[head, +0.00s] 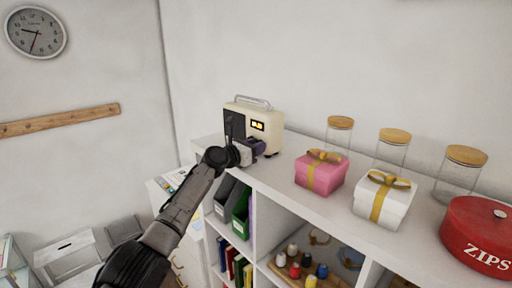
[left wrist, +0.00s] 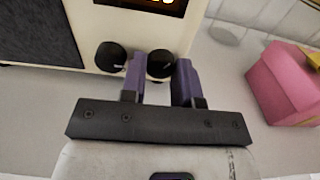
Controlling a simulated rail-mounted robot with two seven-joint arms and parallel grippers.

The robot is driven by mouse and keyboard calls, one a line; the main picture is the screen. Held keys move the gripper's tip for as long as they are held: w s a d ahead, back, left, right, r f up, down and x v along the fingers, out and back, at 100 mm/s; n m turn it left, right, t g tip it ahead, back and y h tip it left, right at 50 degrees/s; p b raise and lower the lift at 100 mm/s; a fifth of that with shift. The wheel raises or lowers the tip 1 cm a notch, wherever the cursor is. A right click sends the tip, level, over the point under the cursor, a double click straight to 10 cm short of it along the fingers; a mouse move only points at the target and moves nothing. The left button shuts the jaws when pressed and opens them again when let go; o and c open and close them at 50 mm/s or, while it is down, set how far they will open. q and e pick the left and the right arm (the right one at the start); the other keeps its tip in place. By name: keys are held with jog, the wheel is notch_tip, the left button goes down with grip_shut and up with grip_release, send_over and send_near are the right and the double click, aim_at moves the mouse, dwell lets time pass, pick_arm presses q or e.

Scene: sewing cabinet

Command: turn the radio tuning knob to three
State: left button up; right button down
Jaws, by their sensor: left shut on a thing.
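The cream radio (head: 272,122) stands on the white shelf top, with a lit display, a dark speaker panel and a handle on top. The left wrist view shows the radio's front (left wrist: 205,12) with two black knobs low on it. My left gripper (head: 262,148) is at the lower front of the radio. In the left wrist view its two purple fingers (left wrist: 160,84) are on either side of the right knob (left wrist: 160,64), shut on it. The left knob (left wrist: 110,56) is just outside the left finger. I cannot read any knob marks or the display. My right gripper is not in view.
A pink gift box (head: 318,176), a white gift box (head: 382,200), glass jars with wooden lids (head: 394,136) and a red tin (head: 480,232) stand along the shelf top (head: 270,183) to the right. Open cubbies with books and spools are below.

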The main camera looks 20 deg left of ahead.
pick_arm(q)
jog(key=shift+r+m+p, duration=0.1)
jog(key=shift+m+p, duration=0.2)
jog(key=shift+m, duration=0.2)
jog(key=o, duration=0.7)
jog(key=shift+c, duration=0.2)
jog(key=shift+s+a, duration=0.1)
